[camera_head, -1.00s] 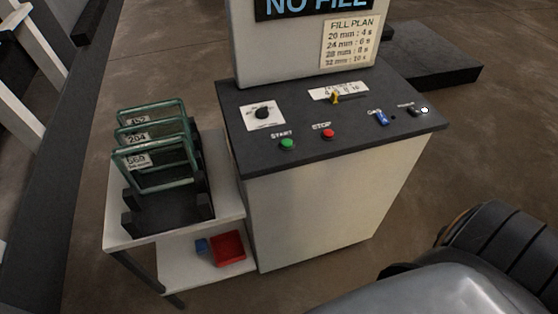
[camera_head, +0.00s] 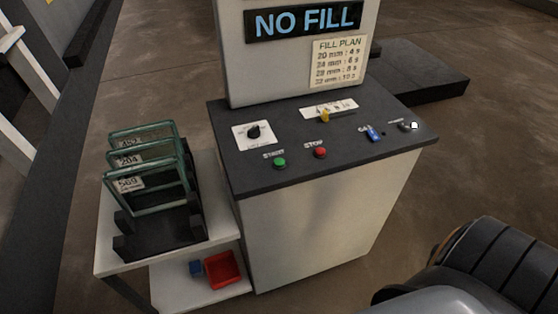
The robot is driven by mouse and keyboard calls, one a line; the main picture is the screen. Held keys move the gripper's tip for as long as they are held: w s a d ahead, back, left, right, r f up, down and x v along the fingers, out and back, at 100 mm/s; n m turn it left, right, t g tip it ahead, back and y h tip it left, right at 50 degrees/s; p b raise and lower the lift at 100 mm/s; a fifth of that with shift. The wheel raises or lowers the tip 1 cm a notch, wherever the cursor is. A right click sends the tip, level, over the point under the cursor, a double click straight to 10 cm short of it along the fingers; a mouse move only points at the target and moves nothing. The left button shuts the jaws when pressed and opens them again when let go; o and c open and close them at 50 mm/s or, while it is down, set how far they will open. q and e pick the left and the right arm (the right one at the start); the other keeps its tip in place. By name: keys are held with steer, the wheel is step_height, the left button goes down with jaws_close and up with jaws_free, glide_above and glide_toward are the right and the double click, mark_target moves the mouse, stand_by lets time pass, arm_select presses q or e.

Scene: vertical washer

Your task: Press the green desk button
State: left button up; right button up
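The green button (camera_head: 280,162), labelled START, sits near the front left edge of the dark desk top (camera_head: 300,178). The red STOP button (camera_head: 320,152) is just to its right. A black knob (camera_head: 254,132) on a white plate lies behind the green button. A yellow lever (camera_head: 325,115), a blue switch (camera_head: 373,133) and a small white-tipped control (camera_head: 413,125) lie farther right. Neither gripper shows. Only part of my own arm shows at the lower right, well away from the green button.
A display (camera_head: 305,22) reads NO FILL, with a FILL PLAN sheet (camera_head: 338,62) below it. A white cart (camera_head: 222,228) on the left carries a rack of numbered glass panes (camera_head: 150,182); a red tray (camera_head: 222,270) and a blue block (camera_head: 196,267) lie on its lower shelf.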

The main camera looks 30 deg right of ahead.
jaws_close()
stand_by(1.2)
